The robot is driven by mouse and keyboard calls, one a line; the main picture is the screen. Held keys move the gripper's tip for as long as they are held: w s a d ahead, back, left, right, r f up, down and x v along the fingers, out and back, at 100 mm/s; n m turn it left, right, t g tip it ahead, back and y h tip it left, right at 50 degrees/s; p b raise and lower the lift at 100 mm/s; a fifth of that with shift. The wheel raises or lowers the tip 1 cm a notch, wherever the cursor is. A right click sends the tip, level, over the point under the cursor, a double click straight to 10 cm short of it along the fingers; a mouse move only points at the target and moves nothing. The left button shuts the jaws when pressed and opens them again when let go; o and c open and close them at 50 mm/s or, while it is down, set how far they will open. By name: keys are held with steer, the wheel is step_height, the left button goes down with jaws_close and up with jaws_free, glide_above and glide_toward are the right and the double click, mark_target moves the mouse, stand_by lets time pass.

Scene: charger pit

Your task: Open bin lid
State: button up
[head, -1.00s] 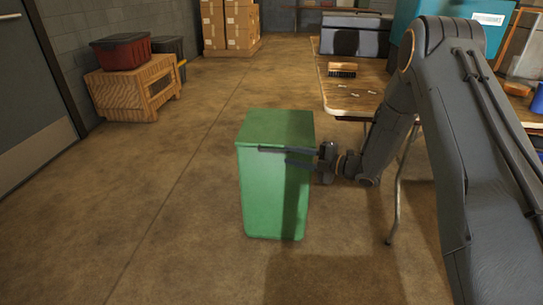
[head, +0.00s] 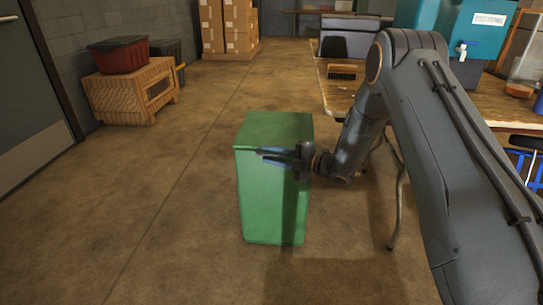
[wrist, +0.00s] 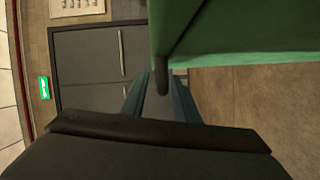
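A green bin (head: 262,205) stands upright on the floor in the middle of the head view. Its flat green lid (head: 275,127) lies shut on top. My gripper (head: 262,155) is just in front of the bin's upper front face, below the lid's front edge, pointing left.
A wooden crate (head: 125,97) with a red tub (head: 118,54) is at the left wall. Cardboard boxes (head: 228,25) stand at the back. Floor left of the bin is clear.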

steer(key=shift+c, duration=0.3)
jaws_close()
step_height(320, 180, up, 10)
steer(key=w+p, duration=0.1)
steer(key=p, duration=0.2)
steer(key=shift+w+f+p, duration=0.25)
steer(key=shift+p, duration=0.15)
steer(key=shift+o, duration=0.3)
jaws_free()
